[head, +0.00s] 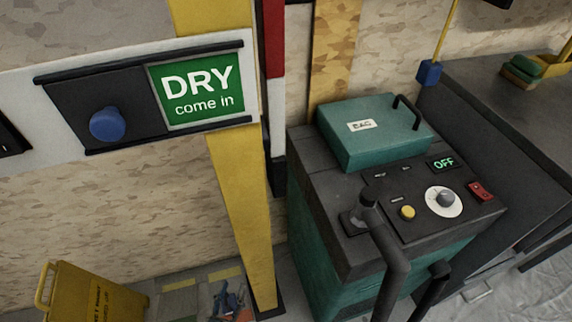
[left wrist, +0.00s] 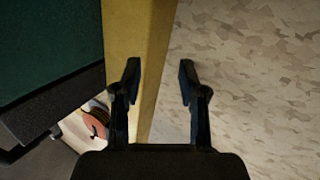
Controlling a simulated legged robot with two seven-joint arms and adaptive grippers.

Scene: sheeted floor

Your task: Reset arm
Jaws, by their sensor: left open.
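My left gripper (left wrist: 160,78) shows in the left wrist view with its two dark fingers apart and nothing between them. The yellow post (left wrist: 141,35) and the mottled wall (left wrist: 245,75) lie beyond the fingers. A small dark-blue shape (head: 228,299) sits low in the head view, left of the post's foot; it is too small to tell if it is my gripper. My right gripper is not in view.
A green machine (head: 322,262) with a black control top stands right of the yellow post (head: 236,180); its display reads OFF. A DRY sign (head: 200,90) with a blue knob (head: 107,124) is on the left. A yellow floor sign (head: 93,297) stands bottom left. A dark bench is at right.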

